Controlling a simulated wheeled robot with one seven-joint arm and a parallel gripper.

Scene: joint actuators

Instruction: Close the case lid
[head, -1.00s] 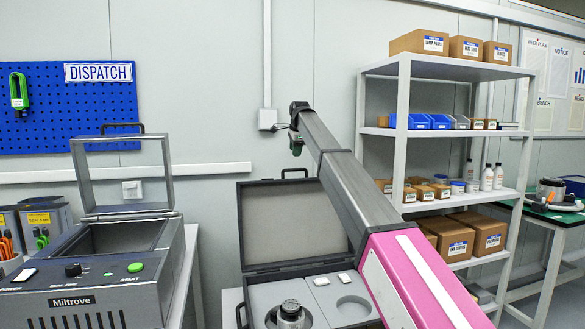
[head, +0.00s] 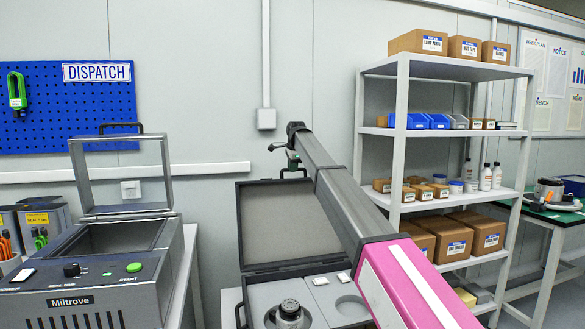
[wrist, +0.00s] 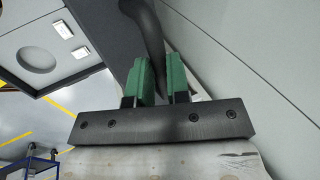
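The grey case (head: 262,293) stands open on a light surface in the middle of the head view. Its lid (head: 275,222) is raised upright at the back, with a dark handle (head: 294,170) on its top edge. My gripper (head: 292,156) is by the top of the lid, close to the handle, partly hidden by my arm. In the wrist view, the green fingers (wrist: 159,75) are apart, with the dark handle (wrist: 149,28) running between them. Firm contact cannot be made out. My pink and grey arm hides the right side of the lid and case.
A grey Miltrove machine (head: 85,285) with a raised frame lid stands at left. A white shelf unit (head: 397,150) with boxes and bottles stands at right. The wall is close behind the case. A round metal part (head: 290,312) sits inside the case.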

